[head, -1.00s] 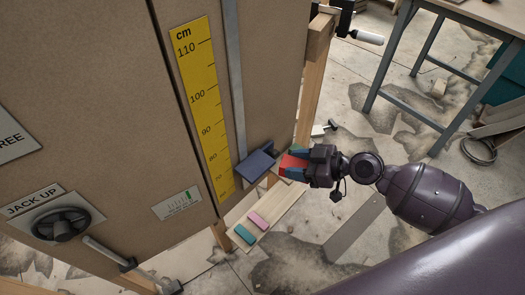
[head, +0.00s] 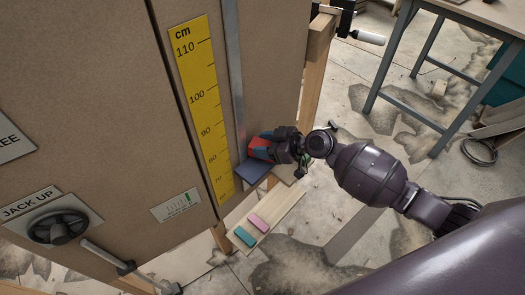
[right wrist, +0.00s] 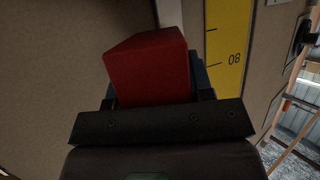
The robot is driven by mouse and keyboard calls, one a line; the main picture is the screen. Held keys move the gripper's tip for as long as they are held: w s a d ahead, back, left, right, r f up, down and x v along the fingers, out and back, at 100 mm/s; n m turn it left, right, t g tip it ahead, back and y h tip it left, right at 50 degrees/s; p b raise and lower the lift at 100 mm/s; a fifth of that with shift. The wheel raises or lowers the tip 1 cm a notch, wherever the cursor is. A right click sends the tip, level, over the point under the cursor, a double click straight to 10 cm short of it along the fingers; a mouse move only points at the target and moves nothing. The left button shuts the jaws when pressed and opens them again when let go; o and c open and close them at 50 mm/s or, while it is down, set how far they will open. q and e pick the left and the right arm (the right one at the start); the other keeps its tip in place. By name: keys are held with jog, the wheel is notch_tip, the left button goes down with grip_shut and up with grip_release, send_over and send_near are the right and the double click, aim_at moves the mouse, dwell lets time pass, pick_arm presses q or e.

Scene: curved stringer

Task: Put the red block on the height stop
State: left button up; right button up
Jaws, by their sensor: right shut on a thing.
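The red block (head: 260,148) is between the fingers of my right gripper (head: 263,149), which is shut on it. It fills the middle of the right wrist view (right wrist: 150,68). The height stop appears to be the dark blue plate (head: 252,173) at the foot of the grey vertical rail (head: 236,90), right of the yellow cm scale (head: 205,105). In the head view the block shows just above and behind the plate's far edge; I cannot tell whether they touch. My left gripper is not in view.
A wooden shelf (head: 275,215) below the plate holds a pink block (head: 258,222) and a teal block (head: 244,237). A brown panel (head: 120,110) stands behind the scale, with a black handwheel (head: 58,227) at lower left. A wooden post (head: 312,80) rises to the right.

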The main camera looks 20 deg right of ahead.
notch_tip(320, 180, down, 3)
jog(key=shift+f, duration=0.1)
jog(key=shift+w+f, duration=0.1)
jog(key=shift+w, duration=0.1)
jog(key=shift+f+b, duration=0.2)
jog(key=shift+b, duration=0.2)
jog(key=o, duration=0.9)
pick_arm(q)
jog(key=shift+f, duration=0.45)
pick_arm(e)
jog(key=shift+o, duration=0.2)
jog(key=shift+r, duration=0.1)
